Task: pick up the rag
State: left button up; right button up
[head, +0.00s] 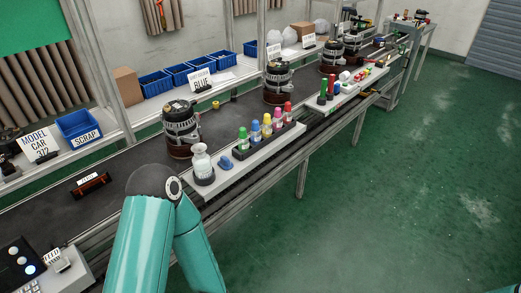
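A small blue crumpled thing (226,162), which looks like the rag, lies on the pale ledge (238,170) along the front of the bench. It sits just right of a clear flask (202,164) and left of a row of coloured bottles (266,127). It is too small to make out its folds. A teal arm of mine rises from the bottom, its elbow left of the flask. Neither of my grippers shows, so I cannot see what they hold.
Alternators on brown bases, such as the nearest one (181,127), stand on the dark belt (225,122) behind the ledge. Blue bins (79,126) line the back shelf. A button panel (28,266) is at lower left. Green floor (390,190) is clear at right.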

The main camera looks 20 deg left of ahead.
aim_at(225, 163)
jog(key=z, duration=0.05)
jog(key=i, duration=0.95)
jog(key=u, duration=0.45)
